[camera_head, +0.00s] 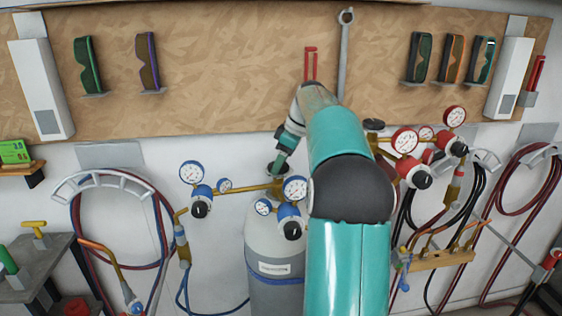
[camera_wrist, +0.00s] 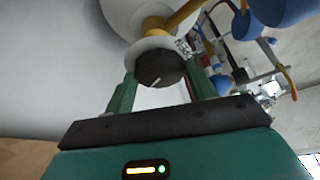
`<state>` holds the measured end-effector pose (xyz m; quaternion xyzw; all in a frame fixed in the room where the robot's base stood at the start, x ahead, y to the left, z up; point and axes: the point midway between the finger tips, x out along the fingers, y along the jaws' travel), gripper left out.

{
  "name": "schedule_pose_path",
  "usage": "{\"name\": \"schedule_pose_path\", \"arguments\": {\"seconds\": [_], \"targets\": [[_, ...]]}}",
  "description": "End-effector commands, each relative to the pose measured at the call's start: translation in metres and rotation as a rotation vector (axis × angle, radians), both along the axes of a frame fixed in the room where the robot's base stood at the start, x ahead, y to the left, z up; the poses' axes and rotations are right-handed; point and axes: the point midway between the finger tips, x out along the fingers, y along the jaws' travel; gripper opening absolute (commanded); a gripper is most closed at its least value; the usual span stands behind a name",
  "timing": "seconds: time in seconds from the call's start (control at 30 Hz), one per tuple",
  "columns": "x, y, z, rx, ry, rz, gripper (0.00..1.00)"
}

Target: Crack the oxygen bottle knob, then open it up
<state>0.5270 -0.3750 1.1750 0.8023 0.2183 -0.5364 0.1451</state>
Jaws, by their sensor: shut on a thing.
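The oxygen bottle (camera_head: 272,245) is a grey cylinder with a white label, standing against the wall in the head view, partly hidden by my arm. Brass fittings with blue-rimmed gauges (camera_head: 295,188) sit on its top. In the wrist view its knob (camera_wrist: 158,68) is round and black with a pale pointer line, on a white collar by a brass fitting (camera_wrist: 183,20). My gripper (camera_head: 279,162) points down onto the bottle's top. In the wrist view its green fingers (camera_wrist: 161,82) stand on either side of the knob, shut on it. The knob is mostly hidden in the head view.
A red-gauge regulator (camera_head: 405,141) and a dark knob (camera_head: 374,124) are right of my arm. Hoses hang on wall holders (camera_head: 110,183) on both sides. A grey bench (camera_head: 42,262) is at left. Goggles and a wrench (camera_head: 344,60) hang on the wooden board.

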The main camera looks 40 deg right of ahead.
Motion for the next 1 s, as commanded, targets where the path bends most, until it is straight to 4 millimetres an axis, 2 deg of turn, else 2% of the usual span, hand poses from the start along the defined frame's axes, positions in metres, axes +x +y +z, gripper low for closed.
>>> {"name": "schedule_pose_path", "arguments": {"seconds": [0.33,0.83,0.87,0.93,1.0], "targets": [[0.0004,-0.0022,0.0018,-0.002,-0.003,0.154,0.33],[0.0004,-0.0025,0.0030,-0.005,-0.003,0.177,0.33],[0.0004,-0.0025,0.0030,-0.005,-0.003,0.177,0.61],[0.0005,-0.0025,0.0026,-0.004,-0.003,0.177,0.75],[0.0006,-0.0023,0.0021,-0.004,-0.002,0.178,0.77]]}}
